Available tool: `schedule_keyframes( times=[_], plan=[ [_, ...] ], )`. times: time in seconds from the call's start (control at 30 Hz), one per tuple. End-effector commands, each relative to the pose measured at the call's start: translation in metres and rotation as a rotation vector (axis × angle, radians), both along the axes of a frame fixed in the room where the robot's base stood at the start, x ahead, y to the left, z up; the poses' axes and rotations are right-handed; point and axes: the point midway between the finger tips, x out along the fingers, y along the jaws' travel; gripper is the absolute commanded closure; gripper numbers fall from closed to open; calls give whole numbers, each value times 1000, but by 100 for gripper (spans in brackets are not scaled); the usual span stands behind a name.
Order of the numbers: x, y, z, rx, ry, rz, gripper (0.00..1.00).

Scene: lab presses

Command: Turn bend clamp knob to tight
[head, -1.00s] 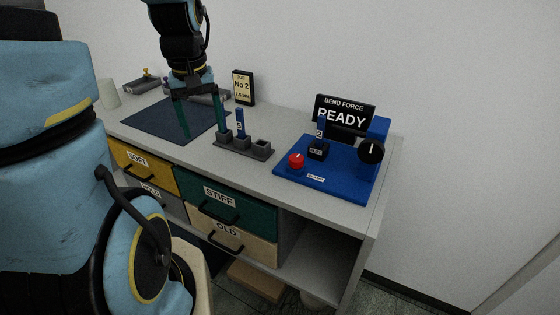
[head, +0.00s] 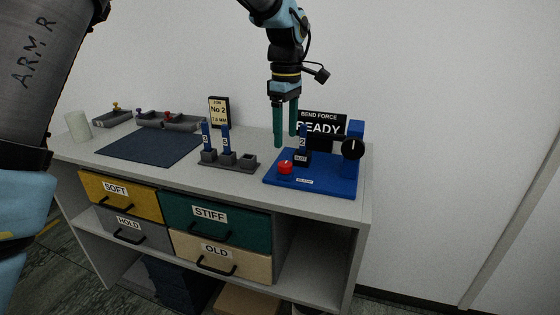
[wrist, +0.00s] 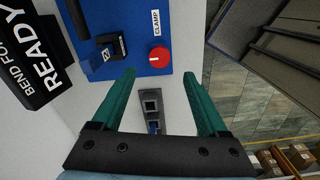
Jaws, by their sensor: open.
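The red clamp knob (head: 285,167) sits at the front left of the blue press base (head: 335,181). In the wrist view the red knob (wrist: 160,60) has a short white mark and lies near a CLAMP label (wrist: 156,23). A blue strip marked 2 (head: 302,144) stands in the black block (head: 301,158) behind the knob. My gripper (head: 286,141) is open and empty, pointing down, above the left part of the press. In the wrist view the knob shows just beyond and between the green fingertips (wrist: 159,75), apart from them.
A black dial (head: 352,148) is at the press's right. A BEND FORCE READY sign (head: 321,125) stands behind. A grey rack (head: 228,166) with blue strips is left of the press. A dark mat (head: 150,146) lies clear further left.

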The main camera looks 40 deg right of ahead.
Motion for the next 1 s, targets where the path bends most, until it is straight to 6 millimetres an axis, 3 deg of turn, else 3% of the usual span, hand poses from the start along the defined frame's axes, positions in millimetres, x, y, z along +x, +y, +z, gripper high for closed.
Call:
schedule_keyframes(
  times=[0.2,0.43,0.83,1.0],
  plan=[
    [0,1,-41,3,2,0,24],
    [0,1,-71,2,1,-1,24],
    [1,1,-79,-2,-1,-1,24],
    [1,1,-79,-2,-1,-1,42]
  ],
)
